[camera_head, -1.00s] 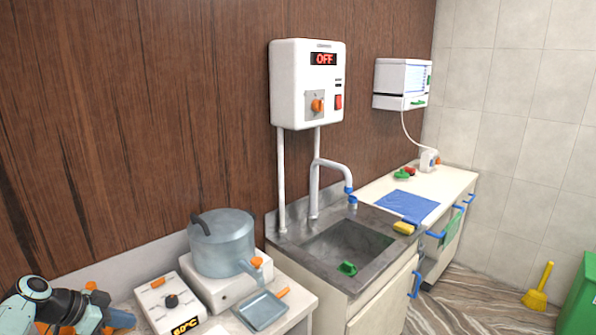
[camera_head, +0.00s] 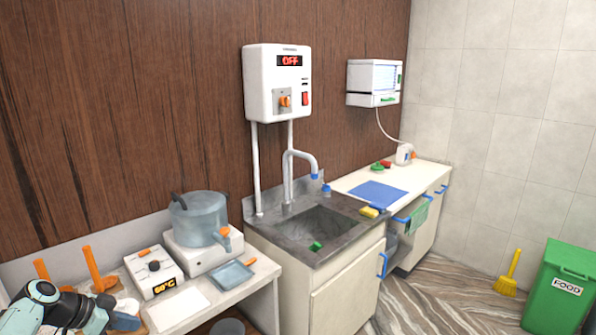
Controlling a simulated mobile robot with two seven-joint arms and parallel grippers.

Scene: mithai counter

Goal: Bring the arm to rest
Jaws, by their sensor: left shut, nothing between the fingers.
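My left arm comes in at the lower left corner. Its dark gripper (camera_head: 100,309) is low over the left end of the counter, near orange-handled tools (camera_head: 92,270) and a blue item (camera_head: 125,322). The fingers are small in the view; they look shut with nothing held. Part of the gripper is hard to make out against the items around it. My right gripper is not in view.
A white control unit (camera_head: 153,272) and a pot with a tap (camera_head: 199,220) stand right of my gripper. Beyond are a grey tray (camera_head: 231,275), a sink (camera_head: 312,228) and a green bin (camera_head: 562,285). Marbled floor (camera_head: 430,300) is clear in front.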

